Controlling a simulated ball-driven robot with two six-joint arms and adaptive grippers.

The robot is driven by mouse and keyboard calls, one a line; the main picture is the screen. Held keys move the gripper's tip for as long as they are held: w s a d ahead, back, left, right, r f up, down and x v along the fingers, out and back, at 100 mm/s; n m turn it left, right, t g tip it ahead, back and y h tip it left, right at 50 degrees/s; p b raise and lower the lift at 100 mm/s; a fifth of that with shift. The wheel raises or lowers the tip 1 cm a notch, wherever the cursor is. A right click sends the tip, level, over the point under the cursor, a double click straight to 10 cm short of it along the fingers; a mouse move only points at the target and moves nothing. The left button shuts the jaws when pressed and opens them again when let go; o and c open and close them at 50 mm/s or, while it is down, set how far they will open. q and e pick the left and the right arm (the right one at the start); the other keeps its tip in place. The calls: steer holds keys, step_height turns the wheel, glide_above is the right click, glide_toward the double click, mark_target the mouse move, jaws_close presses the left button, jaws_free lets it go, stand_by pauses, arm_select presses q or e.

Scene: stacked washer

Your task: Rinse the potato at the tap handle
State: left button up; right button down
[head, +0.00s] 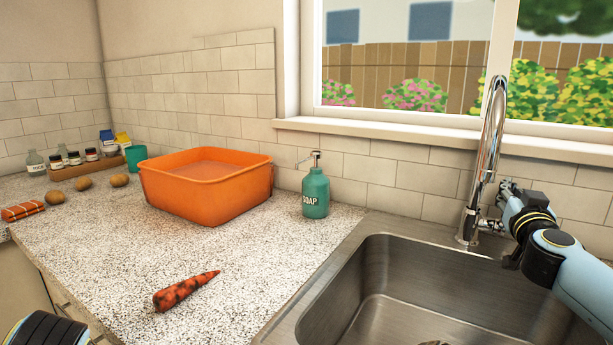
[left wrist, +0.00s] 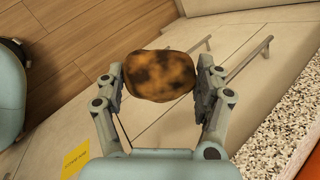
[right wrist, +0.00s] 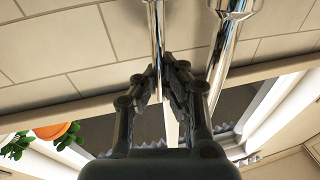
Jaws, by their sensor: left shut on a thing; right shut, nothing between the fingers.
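The potato (left wrist: 158,75) is brown with dark dirty patches. My left gripper (left wrist: 161,88) is shut on it, as the left wrist view shows; both are out of the head view. The chrome tap (head: 485,160) stands behind the sink (head: 345,262), its spout curving up. No water stream shows. Its small handle (head: 490,225) is at the tap's lower right side. My right gripper (head: 504,192) is shut and empty just right of the tap, near the handle. In the right wrist view its fingertips (right wrist: 167,72) are by a thin chrome rod; contact is unclear.
A dirty carrot (head: 186,291) lies on the speckled counter (head: 110,250). Behind it are an orange tub (head: 215,205) and a green soap bottle (head: 315,193).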

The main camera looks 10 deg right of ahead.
steer(key=shift+s+a+f, duration=0.15)
steer(key=c, duration=1.4)
jaws_free()
steer(key=v, duration=1.2)
steer(key=shift+f, duration=0.1)
